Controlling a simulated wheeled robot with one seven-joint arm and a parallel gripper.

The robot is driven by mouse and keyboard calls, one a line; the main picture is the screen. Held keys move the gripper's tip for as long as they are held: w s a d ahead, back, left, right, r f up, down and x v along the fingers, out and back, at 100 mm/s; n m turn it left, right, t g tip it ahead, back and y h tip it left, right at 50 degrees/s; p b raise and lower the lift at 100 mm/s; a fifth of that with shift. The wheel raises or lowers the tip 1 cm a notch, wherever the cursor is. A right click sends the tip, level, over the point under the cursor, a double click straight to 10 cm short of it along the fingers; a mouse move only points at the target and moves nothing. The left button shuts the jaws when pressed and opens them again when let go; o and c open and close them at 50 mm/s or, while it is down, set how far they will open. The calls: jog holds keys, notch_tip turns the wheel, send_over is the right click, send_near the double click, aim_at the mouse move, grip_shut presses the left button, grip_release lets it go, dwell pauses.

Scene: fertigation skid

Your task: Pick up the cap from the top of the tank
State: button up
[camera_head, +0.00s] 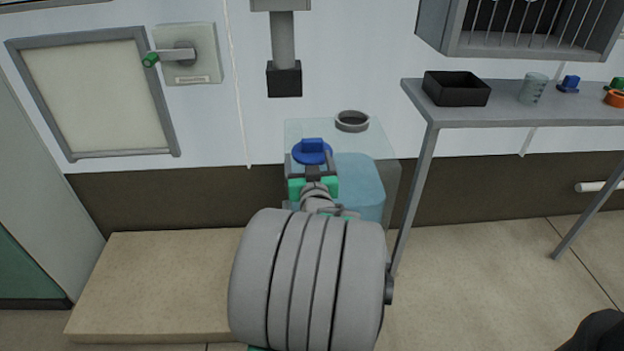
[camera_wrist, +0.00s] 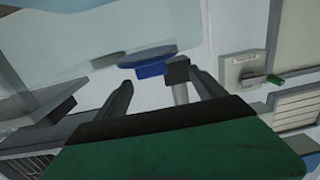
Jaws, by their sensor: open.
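The blue cap (camera_head: 312,150), a round disc with a raised grip, sits at the left of the top of the translucent tank (camera_head: 372,142), which holds pale blue liquid. My gripper (camera_head: 312,172) is just in front of the cap in the head view and partly hides it and the tank. In the wrist view, which looks upside down, the cap (camera_wrist: 150,67) shows just beyond and between the fingertips of my open gripper (camera_wrist: 160,80). Nothing is held. I cannot tell whether a finger touches the cap.
A grey ring-shaped neck (camera_head: 352,121) stands on the tank top, right of the cap. A black-ended pipe (camera_head: 284,78) hangs on the wall above. A grey table (camera_head: 520,113) at right bears a black bin (camera_head: 456,89) and a cup (camera_head: 533,88). A beige platform (camera_head: 155,285) lies at left.

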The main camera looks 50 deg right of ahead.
aim_at(312, 143)
jog(key=shift+s+d+f+m+h, duration=0.25)
jog(key=shift+s+d+h, duration=0.2)
jog(key=shift+d, duration=0.25)
jog(key=x, duration=0.5)
jog(key=r+b+x, duration=0.1)
jog(key=x, duration=0.1)
jog(key=shift+w, duration=0.15)
jog(key=shift+c, duration=0.4)
